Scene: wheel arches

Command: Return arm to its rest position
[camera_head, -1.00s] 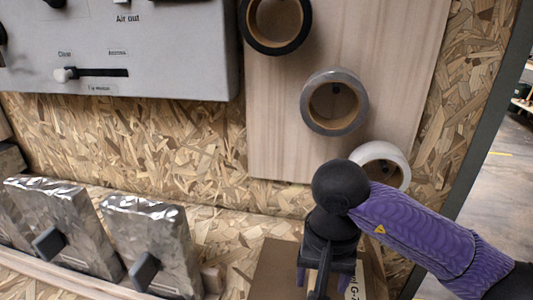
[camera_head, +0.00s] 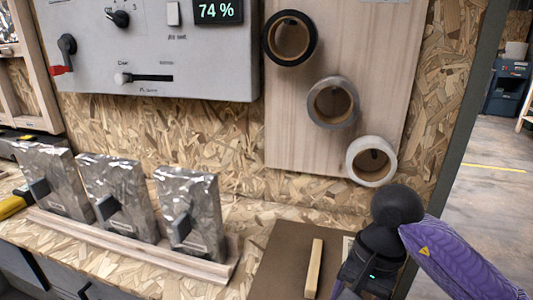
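My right arm (camera_head: 462,262), in a purple patterned sleeve with black joints, comes in from the lower right. My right gripper (camera_head: 352,292) points down over the right end of the bench and is cut off by the bottom edge, so its fingertips are not clear. No held object can be made out. A brown board (camera_head: 283,260) lies below and beside it, with a pale wooden stick (camera_head: 314,268) on it just left of the gripper. My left gripper is not in view.
Three tape rolls, black (camera_head: 290,38), grey (camera_head: 333,102) and white (camera_head: 371,161), hang on a wooden panel (camera_head: 392,95). A grey control panel (camera_head: 190,80) reads 74 %. Foil-wrapped blocks (camera_head: 190,213) stand in a wooden rack (camera_head: 130,243). Open floor (camera_head: 500,165) lies right of the bench.

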